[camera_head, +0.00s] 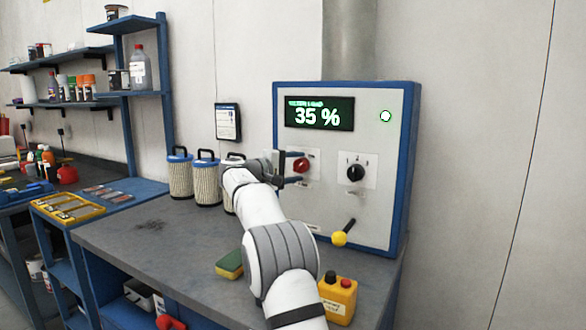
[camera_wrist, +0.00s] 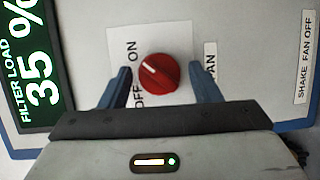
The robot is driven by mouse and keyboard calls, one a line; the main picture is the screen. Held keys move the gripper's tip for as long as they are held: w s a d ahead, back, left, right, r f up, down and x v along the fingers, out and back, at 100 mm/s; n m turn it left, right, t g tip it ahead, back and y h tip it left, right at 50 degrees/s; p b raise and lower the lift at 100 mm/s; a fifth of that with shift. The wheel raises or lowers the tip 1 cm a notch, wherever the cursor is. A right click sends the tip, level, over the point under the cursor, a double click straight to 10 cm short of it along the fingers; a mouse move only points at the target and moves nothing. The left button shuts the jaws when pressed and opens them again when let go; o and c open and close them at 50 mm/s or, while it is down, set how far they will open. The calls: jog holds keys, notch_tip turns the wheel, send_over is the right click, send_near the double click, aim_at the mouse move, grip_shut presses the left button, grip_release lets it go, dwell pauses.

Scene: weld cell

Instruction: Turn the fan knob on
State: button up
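The red fan knob (camera_head: 301,165) is on the front of the blue-framed control panel (camera_head: 375,215). In the wrist view the round red knob (camera_wrist: 160,75) has a white pointer mark that points toward the ON label (camera_wrist: 131,50); the OFF label (camera_wrist: 139,94) is on its other side. My gripper (camera_wrist: 161,70) is open, with one blue-grey finger on each side of the knob and a visible gap to it on both sides. In the head view my gripper (camera_head: 292,168) is at the panel's left side and partly covers the knob plate.
A black rotary knob (camera_head: 356,173) sits right of the red one. A yellow-ended lever (camera_head: 340,238) sticks out below. A display (camera_head: 320,114) reads 35 %. A yellow button box (camera_head: 338,300) and a sponge (camera_head: 229,264) lie on the bench (camera_head: 150,245). Filter canisters (camera_head: 180,178) stand left.

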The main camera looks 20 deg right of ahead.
jog(key=shift+o, duration=0.5)
jog(key=shift+a, duration=0.1)
jog(key=shift+a, duration=0.45)
jog(key=v, duration=0.6)
jog(key=shift+s+a, duration=0.25)
jog(key=shift+a, duration=0.1)
jog(key=shift+s+r, duration=0.1)
jog(key=s+a+f+m+y+p, duration=0.1)
jog(key=s+a+f+y+p, duration=0.2)
jog(key=s, duration=1.2)
jog(key=s+a+f+m+g+y+p, duration=0.1)
jog(key=s+a+f+y+p, duration=0.2)
jog(key=s, duration=1.1)
jog(key=s+a+f+m+y+p, duration=0.1)
jog(key=s+a+f+y+p, duration=0.2)
jog(key=s+a+f+y, duration=0.5)
jog(key=s+f+y, duration=0.1)
jog(key=s+y, duration=0.1)
jog(key=s, duration=0.5)
jog(key=shift+s+a+f+g+p, duration=0.15)
jog(key=shift+s+g+p, duration=0.15)
jog(key=shift+g+p, duration=0.1)
